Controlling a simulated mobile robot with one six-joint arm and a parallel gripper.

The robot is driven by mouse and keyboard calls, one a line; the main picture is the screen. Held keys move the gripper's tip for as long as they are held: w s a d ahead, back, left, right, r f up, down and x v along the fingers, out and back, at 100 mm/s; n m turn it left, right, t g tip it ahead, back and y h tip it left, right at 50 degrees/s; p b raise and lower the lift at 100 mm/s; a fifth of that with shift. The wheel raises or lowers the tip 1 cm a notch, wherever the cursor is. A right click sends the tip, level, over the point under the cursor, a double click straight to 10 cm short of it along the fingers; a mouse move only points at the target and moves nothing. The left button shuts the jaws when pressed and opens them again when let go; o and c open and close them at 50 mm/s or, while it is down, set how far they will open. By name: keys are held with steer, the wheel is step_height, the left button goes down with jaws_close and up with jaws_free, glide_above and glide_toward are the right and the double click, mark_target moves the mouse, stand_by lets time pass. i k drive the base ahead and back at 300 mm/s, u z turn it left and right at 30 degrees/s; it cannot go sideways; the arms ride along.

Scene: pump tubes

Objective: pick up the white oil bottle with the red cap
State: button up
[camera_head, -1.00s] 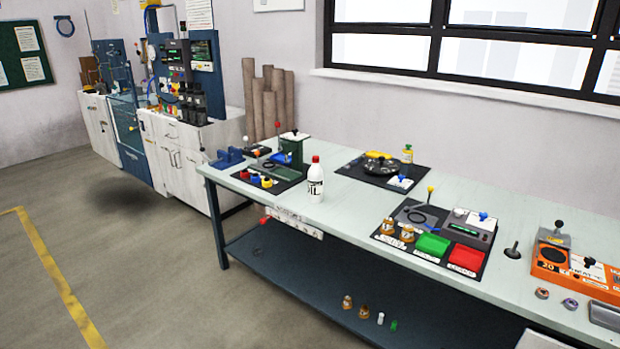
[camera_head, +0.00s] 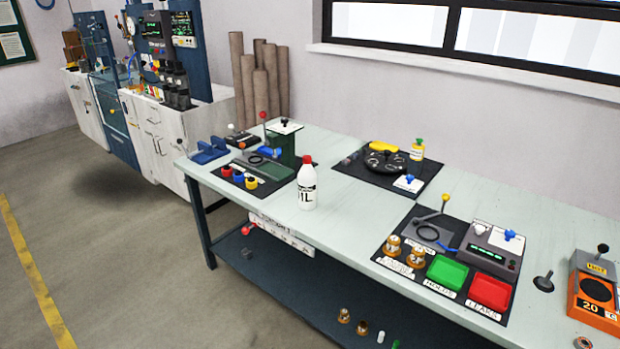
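The white oil bottle with the red cap (camera_head: 307,187) stands upright on the pale green workbench (camera_head: 352,216), near its front edge left of the middle. A black label shows on its front. It stands just right of a black mat with small coloured cups, and nothing hides it. My gripper is not in view.
A black mat with red, yellow and blue cups (camera_head: 239,176) lies left of the bottle. A round black device (camera_head: 385,160) is behind right. Green (camera_head: 447,271) and red (camera_head: 491,292) trays lie front right. A dark lower shelf (camera_head: 290,277) runs underneath. Floor at left is clear.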

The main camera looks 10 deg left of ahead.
mark_target(307, 176)
steer(key=i, duration=0.75)
steer(key=u, duration=0.2)
steer(key=k, duration=0.25)
steer(key=u, duration=2.7)
steer(key=i, duration=0.3)
steer(key=u, duration=0.2)
